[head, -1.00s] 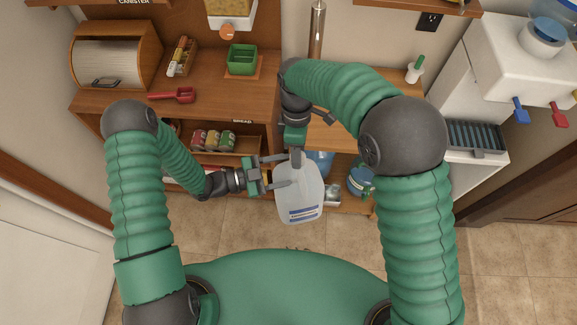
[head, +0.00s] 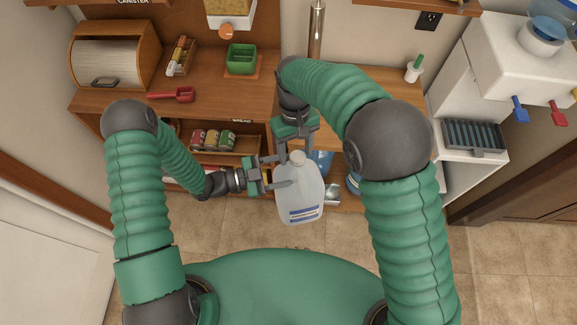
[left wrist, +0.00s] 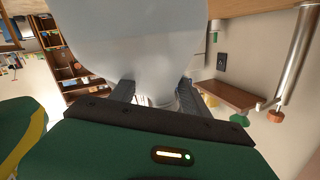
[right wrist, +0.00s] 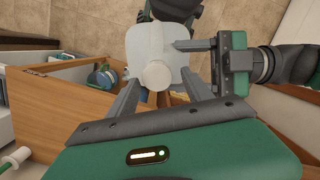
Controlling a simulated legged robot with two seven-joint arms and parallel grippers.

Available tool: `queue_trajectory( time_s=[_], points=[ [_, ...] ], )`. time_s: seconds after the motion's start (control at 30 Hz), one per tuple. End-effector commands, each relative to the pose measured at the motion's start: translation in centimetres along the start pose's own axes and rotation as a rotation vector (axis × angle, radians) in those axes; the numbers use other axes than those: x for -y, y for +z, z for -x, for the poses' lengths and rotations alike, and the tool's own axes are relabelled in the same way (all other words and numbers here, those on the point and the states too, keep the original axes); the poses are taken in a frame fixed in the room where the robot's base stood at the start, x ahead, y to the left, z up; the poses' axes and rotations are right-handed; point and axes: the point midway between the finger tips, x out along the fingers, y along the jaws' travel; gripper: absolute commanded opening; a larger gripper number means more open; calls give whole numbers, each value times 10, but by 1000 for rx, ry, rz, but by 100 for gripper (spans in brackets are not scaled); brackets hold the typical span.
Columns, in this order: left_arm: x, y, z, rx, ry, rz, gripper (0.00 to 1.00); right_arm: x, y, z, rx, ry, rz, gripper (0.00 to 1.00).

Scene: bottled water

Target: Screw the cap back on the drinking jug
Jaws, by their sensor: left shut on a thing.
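The clear-white drinking jug (head: 300,200) hangs in front of the shelf, its mouth toward the top of the head view. My left gripper (head: 279,173) is shut on the jug from the left; the jug fills the top of the left wrist view (left wrist: 130,40). A round white cap (right wrist: 157,75) sits at the jug's mouth; how tightly it is seated I cannot tell. It also shows in the head view (head: 297,157). My right gripper (head: 296,143) is open at the mouth, its fingers on either side of the cap, with gaps visible in the right wrist view.
A wooden counter holds a green box (head: 242,59), a red scoop (head: 173,95) and a bread box (head: 108,63). A white water dispenser (head: 500,60) is at the right. The tiled floor in front is clear.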

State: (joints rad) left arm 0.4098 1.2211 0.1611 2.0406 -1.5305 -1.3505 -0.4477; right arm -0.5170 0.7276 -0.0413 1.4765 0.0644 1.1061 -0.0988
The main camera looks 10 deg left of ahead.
Motion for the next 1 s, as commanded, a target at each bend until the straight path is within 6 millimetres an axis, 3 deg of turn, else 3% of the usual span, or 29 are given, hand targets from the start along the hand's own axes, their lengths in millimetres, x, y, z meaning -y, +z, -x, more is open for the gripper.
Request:
queue_trajectory(
  time_s=[0.17,0.5,0.8,0.87,1.0],
  points=[
    [2,-5,-1,-15,-5,-1,0,-1,1,2,3,1,0,59],
    [3,-5,-1,-14,-6,-2,0,-1,1,43,3,0,-2,59],
    [3,-5,-1,-14,-7,-2,0,-1,1,45,6,1,1,61],
    [3,-5,-1,-14,-7,-2,0,-1,1,47,6,0,28,61],
    [3,-5,-1,-14,-7,-2,0,-2,-1,60,10,-3,256,61]
  ],
)
